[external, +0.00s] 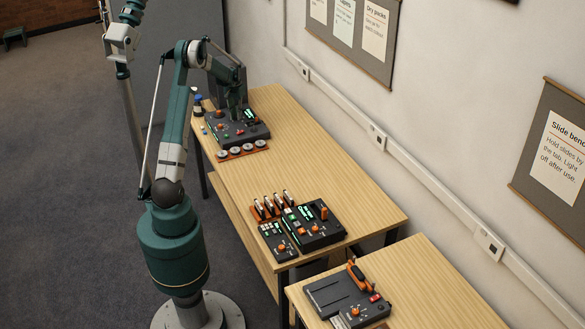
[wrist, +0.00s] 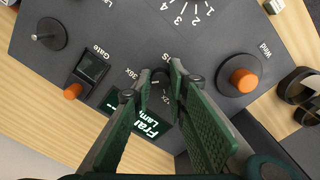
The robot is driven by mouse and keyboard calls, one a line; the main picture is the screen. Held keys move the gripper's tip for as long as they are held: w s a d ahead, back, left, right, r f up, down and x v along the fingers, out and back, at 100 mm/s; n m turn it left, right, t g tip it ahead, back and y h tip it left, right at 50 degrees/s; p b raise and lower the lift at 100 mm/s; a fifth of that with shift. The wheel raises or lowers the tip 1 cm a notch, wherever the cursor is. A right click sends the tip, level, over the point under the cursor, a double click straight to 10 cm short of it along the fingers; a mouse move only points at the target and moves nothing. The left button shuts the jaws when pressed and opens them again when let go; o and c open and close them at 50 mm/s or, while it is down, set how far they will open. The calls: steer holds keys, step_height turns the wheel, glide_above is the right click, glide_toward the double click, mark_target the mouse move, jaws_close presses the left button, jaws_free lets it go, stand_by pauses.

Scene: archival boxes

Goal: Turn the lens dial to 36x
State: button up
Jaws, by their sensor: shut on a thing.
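The lens dial (wrist: 160,80) is a small dark knob on the grey panel of the reader in the wrist view, with a "36x" mark to its left and another mark, partly hidden, below it. My gripper (wrist: 158,86) is shut on the dial, its green fingers on either side of it. The fingers hide much of the dial, and I cannot tell which mark it points at. In the external view the reader (external: 249,131) stands at the far end of the long table, with my gripper (external: 233,112) down at it.
Around the dial are an orange wind knob (wrist: 243,80), a gate switch (wrist: 90,72), a dark disc with a spindle (wrist: 45,34) and a lit green display (wrist: 148,125). Another group of devices (external: 315,225) stands at the table's near end. The table's middle (external: 300,165) is clear.

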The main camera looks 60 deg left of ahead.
mark_target(236, 117)
steer(key=shift+m, duration=1.4)
steer(key=o, duration=0.9)
steer(key=shift+r, duration=6)
steer(key=shift+d, duration=0.1)
